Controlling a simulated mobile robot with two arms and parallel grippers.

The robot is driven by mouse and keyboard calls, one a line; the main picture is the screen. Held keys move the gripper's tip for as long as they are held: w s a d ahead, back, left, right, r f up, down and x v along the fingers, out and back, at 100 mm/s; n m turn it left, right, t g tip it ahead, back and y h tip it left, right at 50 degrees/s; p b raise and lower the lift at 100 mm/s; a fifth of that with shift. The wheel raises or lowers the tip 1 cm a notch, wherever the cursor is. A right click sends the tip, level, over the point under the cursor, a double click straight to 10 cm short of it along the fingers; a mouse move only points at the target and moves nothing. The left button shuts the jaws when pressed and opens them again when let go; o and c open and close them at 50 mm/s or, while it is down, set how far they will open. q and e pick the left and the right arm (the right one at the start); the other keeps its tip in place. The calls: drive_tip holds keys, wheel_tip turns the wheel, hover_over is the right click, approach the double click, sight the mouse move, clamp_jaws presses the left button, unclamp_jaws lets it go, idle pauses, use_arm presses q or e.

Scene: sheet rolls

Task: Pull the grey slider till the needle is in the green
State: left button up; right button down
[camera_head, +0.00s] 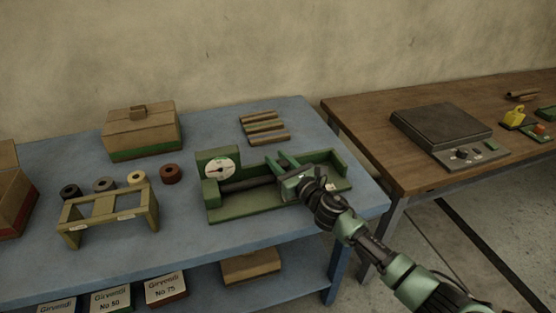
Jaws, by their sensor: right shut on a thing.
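The green tester (245,205) stands on the blue table, a long open bed with a white round dial (219,168) at its left end. A thin dark needle shows low on the dial, but I cannot make out the green zone or where the needle points against it. A dark grey rod (247,184) runs along the bed from under the dial to my right gripper (283,167). My right gripper is shut over the right half of the bed, on what appears to be the grey slider, mostly hidden by the gripper. My left gripper is out of view.
A yellowish rack (108,215) and several small rolls (170,174) stand left of the tester. A cardboard box (141,131) and some brown rods (263,127) lie behind. A wooden table (375,128) with a dark scale (441,127) stands at right.

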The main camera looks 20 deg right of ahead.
drive_tip(key=d+b, duration=0.1)
drive_tip(key=d, duration=0.3)
drive_tip(key=shift+w, duration=0.1)
drive_tip(key=shift+d, duration=0.25)
drive_tip(key=c, duration=1.1)
unclamp_jaws()
drive_tip(key=shift+o, duration=0.2)
drive_tip(key=v, duration=0.8)
drive_tip(key=shift+b, duration=0.3)
drive_tip(key=shift+f, duration=0.1)
